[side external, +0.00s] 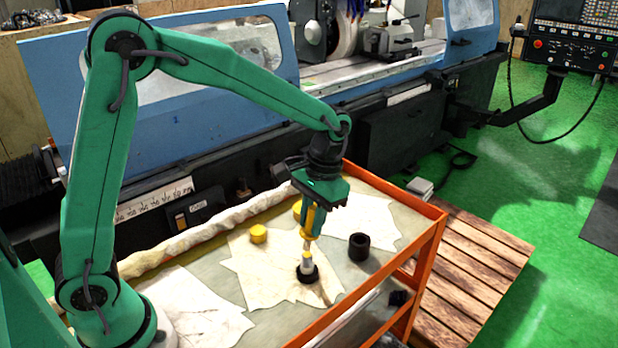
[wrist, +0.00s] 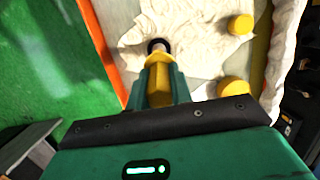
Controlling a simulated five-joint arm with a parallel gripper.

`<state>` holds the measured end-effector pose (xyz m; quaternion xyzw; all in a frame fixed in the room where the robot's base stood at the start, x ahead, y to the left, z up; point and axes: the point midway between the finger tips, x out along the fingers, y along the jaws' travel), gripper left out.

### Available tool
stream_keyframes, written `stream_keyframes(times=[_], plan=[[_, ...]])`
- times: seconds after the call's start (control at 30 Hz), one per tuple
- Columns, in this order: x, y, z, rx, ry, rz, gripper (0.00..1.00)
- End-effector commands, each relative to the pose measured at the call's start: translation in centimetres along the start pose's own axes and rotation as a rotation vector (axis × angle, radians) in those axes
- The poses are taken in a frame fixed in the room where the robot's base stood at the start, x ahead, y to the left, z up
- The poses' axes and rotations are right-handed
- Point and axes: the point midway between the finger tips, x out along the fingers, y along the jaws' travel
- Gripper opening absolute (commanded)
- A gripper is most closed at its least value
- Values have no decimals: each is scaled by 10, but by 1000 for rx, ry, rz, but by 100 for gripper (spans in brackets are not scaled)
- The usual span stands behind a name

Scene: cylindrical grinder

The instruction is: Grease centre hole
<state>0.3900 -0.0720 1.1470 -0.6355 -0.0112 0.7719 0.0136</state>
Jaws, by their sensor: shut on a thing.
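My gripper (side external: 313,222) points down over the orange-framed cart and is shut on a yellow-handled tool (side external: 309,219). In the wrist view the tool (wrist: 158,82) sits between the two green fingers (wrist: 158,92). Its pale narrow end points down at a small light, upright piece (side external: 306,262) standing in a black ring (side external: 308,277). The ring also shows in the wrist view (wrist: 151,44). The tool's end is right above or at the top of the piece; I cannot tell whether they touch. The centre hole itself is too small to make out.
Two yellow round pots (side external: 258,234) (wrist: 232,88) and a black hollow cylinder (side external: 359,246) stand on the cart near the ring. Crumpled cloths (side external: 190,308) cover parts of the top. The orange rim (side external: 436,228) borders it. The blue grinder (side external: 190,95) stands behind.

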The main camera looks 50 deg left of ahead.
Motion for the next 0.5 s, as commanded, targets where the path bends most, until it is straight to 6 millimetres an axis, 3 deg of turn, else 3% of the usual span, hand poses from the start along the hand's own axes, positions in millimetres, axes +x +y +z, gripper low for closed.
stream_keyframes(times=[0.5], plan=[[-37,-1,6,0,4,1,0]])
